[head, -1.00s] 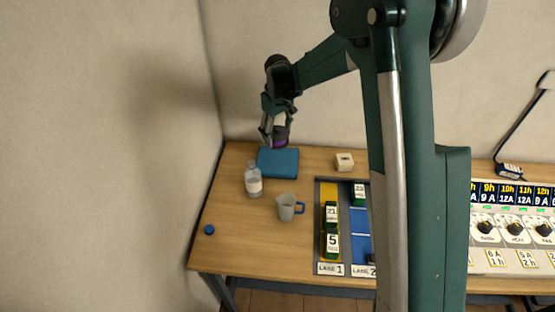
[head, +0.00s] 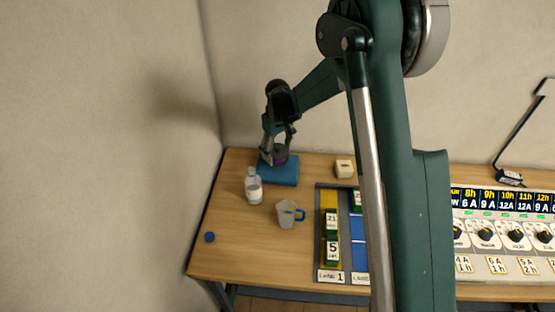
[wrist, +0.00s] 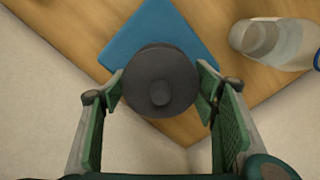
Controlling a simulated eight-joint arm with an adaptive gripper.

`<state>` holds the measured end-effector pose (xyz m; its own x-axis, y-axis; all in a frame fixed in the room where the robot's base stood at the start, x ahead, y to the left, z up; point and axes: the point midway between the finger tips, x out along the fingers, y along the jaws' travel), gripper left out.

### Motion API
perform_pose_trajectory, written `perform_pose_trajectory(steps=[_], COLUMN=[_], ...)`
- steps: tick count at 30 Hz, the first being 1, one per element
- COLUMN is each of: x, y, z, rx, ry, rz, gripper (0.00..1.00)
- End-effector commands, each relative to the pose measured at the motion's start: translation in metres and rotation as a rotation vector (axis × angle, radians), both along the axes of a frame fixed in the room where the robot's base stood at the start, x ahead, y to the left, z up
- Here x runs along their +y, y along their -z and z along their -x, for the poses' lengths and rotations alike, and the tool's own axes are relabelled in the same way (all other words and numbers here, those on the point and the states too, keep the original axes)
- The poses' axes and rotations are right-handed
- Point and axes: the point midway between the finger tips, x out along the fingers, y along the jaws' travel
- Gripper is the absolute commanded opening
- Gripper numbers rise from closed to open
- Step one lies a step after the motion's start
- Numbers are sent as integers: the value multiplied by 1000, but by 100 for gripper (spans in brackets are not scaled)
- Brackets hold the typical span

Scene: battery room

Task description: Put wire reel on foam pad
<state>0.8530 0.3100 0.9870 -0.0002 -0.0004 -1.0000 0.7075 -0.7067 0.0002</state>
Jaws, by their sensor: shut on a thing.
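The wire reel (wrist: 160,82) is dark grey from above in the wrist view, with a round knob at its centre. In the head view the reel (head: 280,158) shows a purple band low between the fingers. My gripper (wrist: 163,92) is shut on the reel, a finger on each side. The gripper also shows in the head view (head: 279,150). The blue foam pad (head: 285,175) lies flat on the table and shows under the reel in the wrist view (wrist: 150,32). The reel is over the pad; whether it touches is unclear.
A clear bottle (head: 253,187) stands just in front of the pad. A charger panel (head: 500,265) stands at the right.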

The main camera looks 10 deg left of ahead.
Motion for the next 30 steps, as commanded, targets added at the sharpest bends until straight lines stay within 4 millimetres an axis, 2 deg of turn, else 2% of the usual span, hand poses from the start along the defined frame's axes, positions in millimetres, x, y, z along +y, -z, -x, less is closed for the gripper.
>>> perform_pose_trajectory(steps=[14, 24, 30], x=[0, 0, 0], y=[7, 36, 42], z=[0, 0, 0], rx=[0, 0, 0], ry=[0, 0, 0], rz=[0, 0, 0], gripper=[41, 41, 41])
